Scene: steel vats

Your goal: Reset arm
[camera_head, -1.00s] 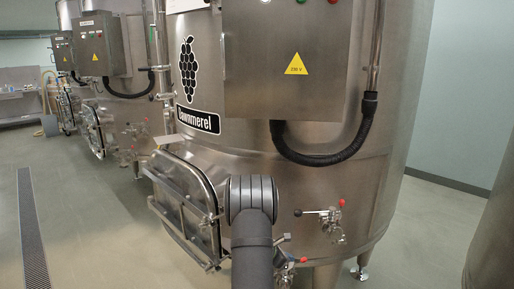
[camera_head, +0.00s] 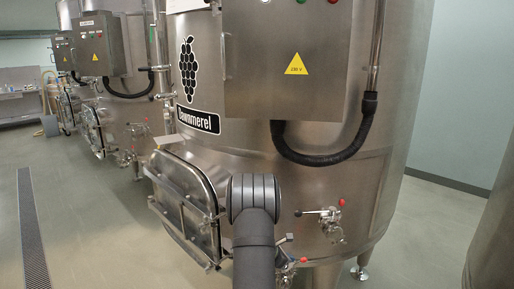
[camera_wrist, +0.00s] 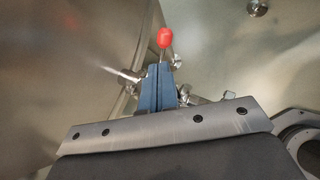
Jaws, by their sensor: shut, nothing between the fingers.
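My gripper (camera_wrist: 158,88) shows in the wrist view as two blue fingers pressed together, with nothing between them. A red-knobbed valve lever (camera_wrist: 165,38) shows just past the fingertips. I cannot tell whether the fingers touch it. In the head view my grey arm stands in front of the large steel vat (camera_head: 310,180) and hides most of the gripper. Beside the arm, low on the vat, is a small valve with a red knob (camera_head: 303,260). A second red-knobbed valve (camera_head: 331,222) sits higher and to the right.
A framed manway door (camera_head: 184,200) stands out from the vat left of my arm. A control box (camera_head: 288,60) with a black cable hangs above. More vats line the left. A floor drain (camera_head: 32,230) runs along the open floor. Another vat edges in at right.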

